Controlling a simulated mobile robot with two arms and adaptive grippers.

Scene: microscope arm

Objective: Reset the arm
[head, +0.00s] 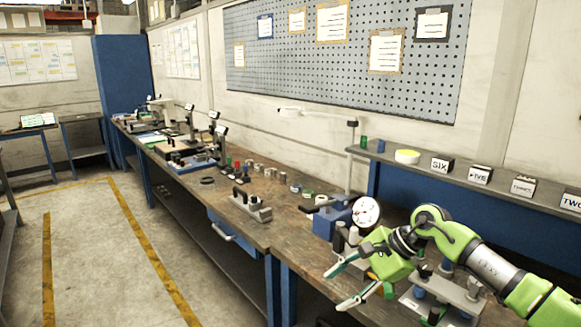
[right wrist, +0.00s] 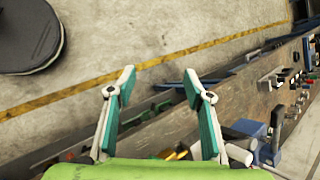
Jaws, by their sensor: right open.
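My right gripper (head: 333,291) is open and empty at the bench's front edge, at the lower right of the head view. In the right wrist view its two teal-padded fingers (right wrist: 158,73) are spread wide with nothing between them. Several small microscope-like stands (head: 220,131) are farther along the bench. My left gripper is not in view.
The wooden workbench (head: 285,232) runs away to the left. A white dial gauge (head: 365,212) and a blue block (head: 330,220) stand close behind my right gripper. A metal fixture (head: 250,205) is left of it. The floor (head: 95,270) in front is clear.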

